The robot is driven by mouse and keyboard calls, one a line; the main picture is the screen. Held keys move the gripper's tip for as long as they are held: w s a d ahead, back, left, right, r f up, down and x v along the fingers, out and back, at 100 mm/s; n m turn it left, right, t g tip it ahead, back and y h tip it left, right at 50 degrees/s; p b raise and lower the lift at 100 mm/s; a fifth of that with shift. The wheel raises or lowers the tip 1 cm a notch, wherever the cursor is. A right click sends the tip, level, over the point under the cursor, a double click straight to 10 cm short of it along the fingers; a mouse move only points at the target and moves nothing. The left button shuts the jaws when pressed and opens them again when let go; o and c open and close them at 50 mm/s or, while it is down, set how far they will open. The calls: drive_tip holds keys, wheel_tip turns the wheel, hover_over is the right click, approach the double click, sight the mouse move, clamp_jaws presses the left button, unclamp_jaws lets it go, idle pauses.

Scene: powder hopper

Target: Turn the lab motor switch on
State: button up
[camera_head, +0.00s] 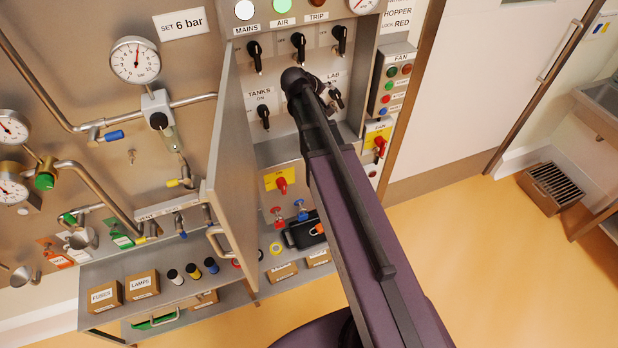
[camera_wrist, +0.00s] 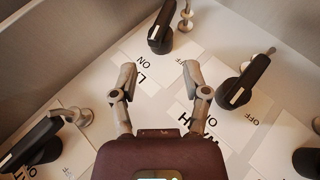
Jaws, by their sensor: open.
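The lab motor switch (camera_head: 337,100) is a black lever under the LAB label (camera_head: 333,76), at the lower right of the switch panel. My gripper (camera_head: 327,90) is right beside it and partly hides it. In the wrist view my gripper (camera_wrist: 159,72) has its two fingers spread, with nothing between them. Beyond the fingertips stands a black lever (camera_wrist: 160,36), apart from them. A white label (camera_wrist: 142,68) with ON and a letter L lies between it and the fingers, partly covered by the left finger. I cannot tell the lever's setting for certain.
Other black levers sit close by: TANKS (camera_head: 264,117) and several above under MAINS, AIR and TRIP. Another lever (camera_wrist: 243,82) is right of the fingers in the wrist view. An open cabinet door (camera_head: 232,170) stands left of my arm.

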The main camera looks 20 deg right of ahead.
drive_tip(key=s+a+f+g+y+b, duration=0.1)
drive_tip(key=s+a+f+b, duration=0.2)
drive_tip(key=s+f+b, duration=0.2)
drive_tip(key=s+a+f+m+g+y+b, duration=0.1)
drive_tip(key=s+a+f+y+b, duration=0.1)
drive_tip(key=s+a+f+b, duration=0.2)
drive_tip(key=s+a+f+g+y+b, duration=0.1)
drive_tip(key=s+a+f+b, duration=0.2)
drive_tip(key=f, duration=1)
drive_tip(key=s+b, duration=0.3)
drive_tip(key=b, duration=0.2)
drive_tip(key=shift+s+a+f+m+g+b, duration=0.15)
drive_tip(key=shift+a+f+m+g+b, duration=0.15)
drive_tip(key=shift+f+m+g+b, duration=0.1)
drive_tip(key=s+a+f+g+y, duration=0.1)
drive_tip(key=s+a+y, duration=0.3)
drive_tip(key=s+a, duration=0.1)
drive_tip(key=shift+s+a, duration=0.25)
drive_tip(key=shift+s, duration=0.45)
drive_tip(key=shift+s+f, duration=0.1)
drive_tip(key=shift+s, duration=0.05)
